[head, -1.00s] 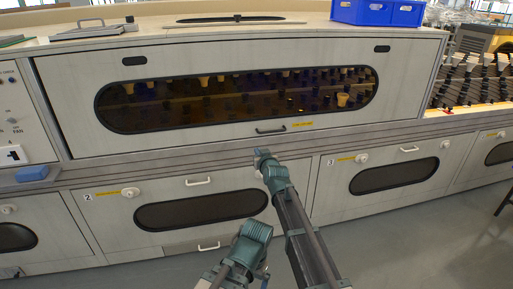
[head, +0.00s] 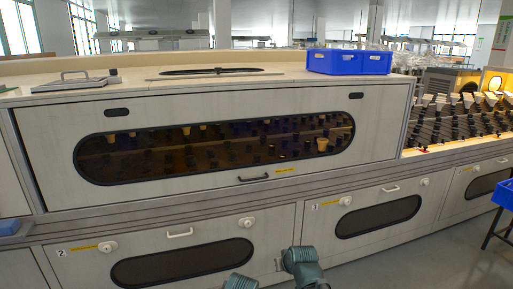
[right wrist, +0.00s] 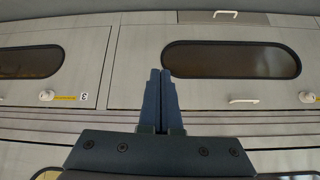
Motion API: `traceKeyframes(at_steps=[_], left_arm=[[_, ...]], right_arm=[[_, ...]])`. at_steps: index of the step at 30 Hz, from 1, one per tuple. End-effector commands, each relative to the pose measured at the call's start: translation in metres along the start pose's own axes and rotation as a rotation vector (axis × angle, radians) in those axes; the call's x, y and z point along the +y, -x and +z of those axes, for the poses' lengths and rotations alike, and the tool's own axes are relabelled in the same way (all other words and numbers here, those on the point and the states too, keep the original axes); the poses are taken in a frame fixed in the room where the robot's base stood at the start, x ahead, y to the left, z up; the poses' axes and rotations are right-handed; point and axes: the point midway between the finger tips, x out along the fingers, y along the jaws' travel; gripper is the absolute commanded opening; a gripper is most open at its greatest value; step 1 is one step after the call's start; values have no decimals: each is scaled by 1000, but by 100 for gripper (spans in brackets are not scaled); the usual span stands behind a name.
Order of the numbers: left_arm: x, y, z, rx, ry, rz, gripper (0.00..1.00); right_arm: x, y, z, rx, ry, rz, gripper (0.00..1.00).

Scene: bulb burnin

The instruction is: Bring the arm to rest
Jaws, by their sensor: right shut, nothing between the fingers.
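My right gripper (right wrist: 160,74) shows in the right wrist view with its two dark blue fingers closed together and nothing between them. Its fingers are seen in front of the lower cabinet fronts and touch nothing that I can make out. In the head view the teal end of my right arm shows low at the bottom edge, in front of the lower cabinets between doors 2 and 3. A small teal part of my left arm shows at the bottom edge beside it. The left fingers are out of the picture.
The burn-in cabinet (head: 370,130) has a dark window (head: 215,145) and a closed front with a black handle (head: 254,178). Lower doors have white handles (head: 180,233). A blue crate (head: 349,61) sits on top. Another blue crate (head: 504,194) stands right. Floor (head: 440,262) is clear at lower right.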

Motion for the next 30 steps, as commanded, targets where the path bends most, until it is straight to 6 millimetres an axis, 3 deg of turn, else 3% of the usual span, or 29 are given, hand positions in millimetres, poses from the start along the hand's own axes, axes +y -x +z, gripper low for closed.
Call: traceKeyframes(at_steps=[1,6,17,30], left_arm=[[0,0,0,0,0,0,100],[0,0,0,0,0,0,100],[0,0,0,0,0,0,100],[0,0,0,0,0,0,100]], right_arm=[[11,9,28,-78,-20,15,0],[33,31,89,-286,-79,52,0],[58,85,180,-602,-186,117,0],[-22,90,192,-679,46,99,0]])
